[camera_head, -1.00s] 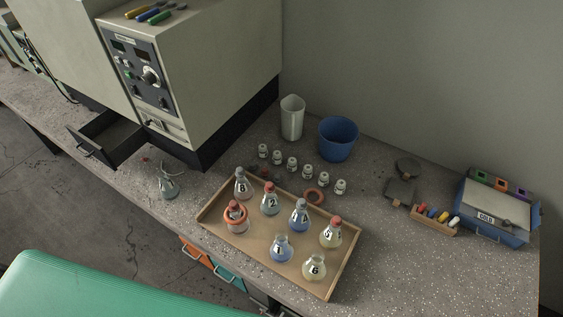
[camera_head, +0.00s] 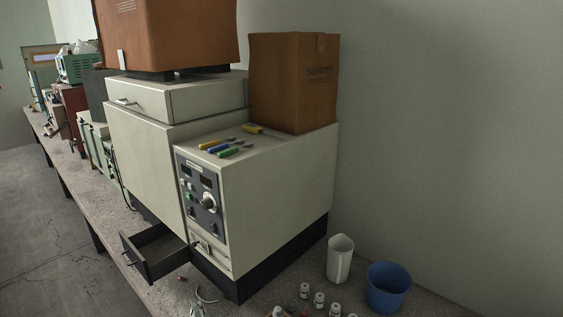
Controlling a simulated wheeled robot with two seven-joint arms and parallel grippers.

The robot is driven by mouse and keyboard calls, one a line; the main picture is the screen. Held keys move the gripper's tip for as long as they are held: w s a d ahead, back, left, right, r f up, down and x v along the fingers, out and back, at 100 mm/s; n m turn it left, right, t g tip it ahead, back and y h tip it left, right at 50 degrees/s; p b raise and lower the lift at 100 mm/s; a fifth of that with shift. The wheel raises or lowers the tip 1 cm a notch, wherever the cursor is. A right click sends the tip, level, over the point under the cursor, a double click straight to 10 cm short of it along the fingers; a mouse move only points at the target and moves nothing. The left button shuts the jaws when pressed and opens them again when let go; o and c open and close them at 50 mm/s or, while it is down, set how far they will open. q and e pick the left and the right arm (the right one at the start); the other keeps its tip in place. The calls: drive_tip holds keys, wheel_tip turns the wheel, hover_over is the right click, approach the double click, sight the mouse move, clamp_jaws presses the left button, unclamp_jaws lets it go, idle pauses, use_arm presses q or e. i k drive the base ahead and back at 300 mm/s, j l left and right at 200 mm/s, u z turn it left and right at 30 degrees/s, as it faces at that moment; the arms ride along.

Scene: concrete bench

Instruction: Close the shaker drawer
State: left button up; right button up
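The shaker is a large cream cabinet with a dark base and a control panel (camera_head: 205,200) with a knob. Its black drawer (camera_head: 150,257) sticks out open at the lower left of the cabinet, with a metal handle (camera_head: 128,258) on its front. The inside of the drawer looks empty. Neither of my grippers shows in the head view.
Several coloured-handled tools (camera_head: 230,148) and a cardboard box (camera_head: 293,85) are on top of the cabinet. A white jug (camera_head: 340,258), a blue bucket (camera_head: 388,288) and small vials (camera_head: 319,300) stand at the lower right. Open floor (camera_head: 45,235) lies left of the bench.

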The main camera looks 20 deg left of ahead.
sight(156, 251)
drive_tip(key=j+u, duration=1.35)
drive_tip(key=i+j, duration=0.05)
